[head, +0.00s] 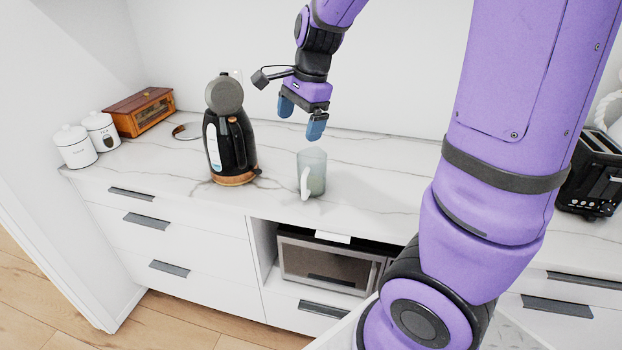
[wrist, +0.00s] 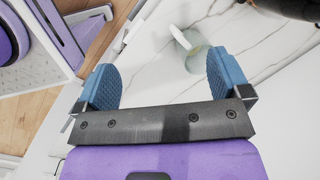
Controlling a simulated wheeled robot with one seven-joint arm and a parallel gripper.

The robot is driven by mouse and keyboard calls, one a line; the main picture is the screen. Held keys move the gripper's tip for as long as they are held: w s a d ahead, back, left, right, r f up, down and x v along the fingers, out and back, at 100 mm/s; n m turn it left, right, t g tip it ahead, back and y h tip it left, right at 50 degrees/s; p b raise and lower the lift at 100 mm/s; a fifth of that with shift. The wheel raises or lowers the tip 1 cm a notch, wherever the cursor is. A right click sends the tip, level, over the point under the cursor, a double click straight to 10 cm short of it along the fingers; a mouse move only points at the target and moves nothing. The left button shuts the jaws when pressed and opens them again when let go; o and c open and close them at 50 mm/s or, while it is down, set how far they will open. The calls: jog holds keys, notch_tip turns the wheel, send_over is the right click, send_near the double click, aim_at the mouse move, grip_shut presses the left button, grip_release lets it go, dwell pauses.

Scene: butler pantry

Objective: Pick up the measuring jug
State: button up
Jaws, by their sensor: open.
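The measuring jug (head: 314,172) is a translucent greenish jug with a white handle, standing upright on the marble counter (head: 275,205). Its handle faces the front of the counter. My gripper (head: 301,117) is open and empty, above the counter and above the jug in the head view. In the wrist view the jug (wrist: 196,56) shows beyond the fingers, near the right finger, with its handle pointing up and left. Its lower part is partly hidden by that blue finger. My gripper (wrist: 165,88) is not touching the jug as far as I can see.
A black kettle (head: 231,140) stands left of the jug. Two white canisters (head: 88,138) and a wooden box (head: 140,110) are at the far left. A black toaster (head: 592,175) is at the right. A microwave (head: 328,265) sits below the counter.

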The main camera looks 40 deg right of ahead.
aim_at(306, 170)
jog(key=w+d+f+m, duration=0.2)
jog(key=f+m, duration=0.1)
jog(key=f, duration=0.1)
jog(key=w+d+f+m+g+h, duration=0.1)
jog(key=w+d+f+m, duration=0.1)
jog(key=w+f+m, duration=0.1)
jog(key=w+d+f+m+h, duration=0.1)
jog(key=w+d+f+m, duration=0.1)
jog(key=w+f+m, duration=0.1)
jog(key=shift+d+f+m+g, duration=0.25)
jog(key=shift+f+m+g, duration=0.15)
jog(key=shift+f+m, duration=0.5)
notch_tip(306, 170, down, 5)
jog(key=shift+f, duration=0.1)
jog(key=f, duration=0.4)
jog(key=shift+s+d+f, duration=0.15)
jog(key=shift+s+d, duration=0.05)
jog(key=shift+s, duration=0.1)
jog(key=shift+f, duration=0.6)
jog(key=shift+c, duration=0.4)
jog(key=c, duration=1.1)
jog(key=shift+r, duration=0.2)
jog(key=shift+c, duration=0.3)
